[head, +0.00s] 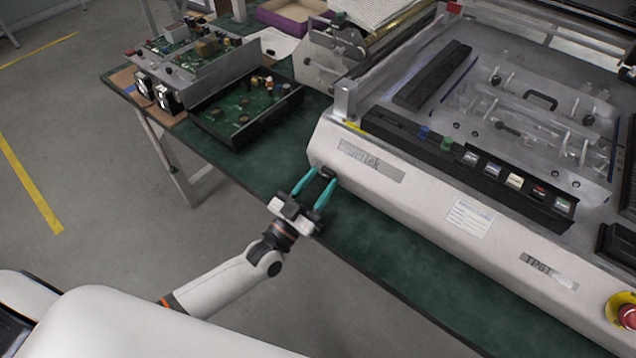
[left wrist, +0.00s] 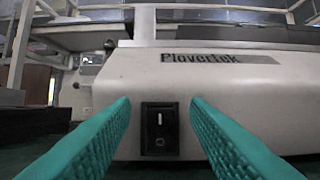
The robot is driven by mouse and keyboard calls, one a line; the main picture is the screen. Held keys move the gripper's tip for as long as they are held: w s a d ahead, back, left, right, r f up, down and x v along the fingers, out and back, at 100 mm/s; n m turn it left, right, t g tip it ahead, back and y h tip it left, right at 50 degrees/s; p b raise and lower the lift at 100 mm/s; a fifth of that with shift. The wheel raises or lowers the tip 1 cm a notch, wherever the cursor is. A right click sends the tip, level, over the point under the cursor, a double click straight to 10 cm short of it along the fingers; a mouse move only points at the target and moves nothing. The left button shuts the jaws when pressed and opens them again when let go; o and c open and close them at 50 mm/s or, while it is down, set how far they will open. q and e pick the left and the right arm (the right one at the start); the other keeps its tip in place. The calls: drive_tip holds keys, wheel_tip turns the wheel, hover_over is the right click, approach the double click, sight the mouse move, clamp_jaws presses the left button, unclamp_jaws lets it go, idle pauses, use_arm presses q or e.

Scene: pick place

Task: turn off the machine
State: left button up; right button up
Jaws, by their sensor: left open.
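The machine (head: 400,215) is a large pale unit on a green table. Its front face (left wrist: 205,75) fills much of the left wrist view, with a nameplate at the upper right. A black rocker switch (left wrist: 160,129) sits low on that face, with a line mark above a circle mark. The switch also shows in the head view (head: 328,172). My left gripper (head: 316,176) is open, its teal fingers pointing at the machine. In the left wrist view the fingers stand either side of the switch, with nothing between them in contact. My right gripper is out of view.
The green table (head: 350,240) has a bare strip along its front edge. Open electronics boxes (head: 245,108) stand to the left of the machine. A row of push buttons (head: 515,181) lies on its top. A red emergency knob (head: 628,315) is at the right.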

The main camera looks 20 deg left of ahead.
use_arm(q)
drive_tip(key=b+v, duration=0.1)
drive_tip(key=v, duration=1.1)
drive_tip(key=shift+b, duration=0.3)
drive_tip(key=shift+s+f, duration=0.1)
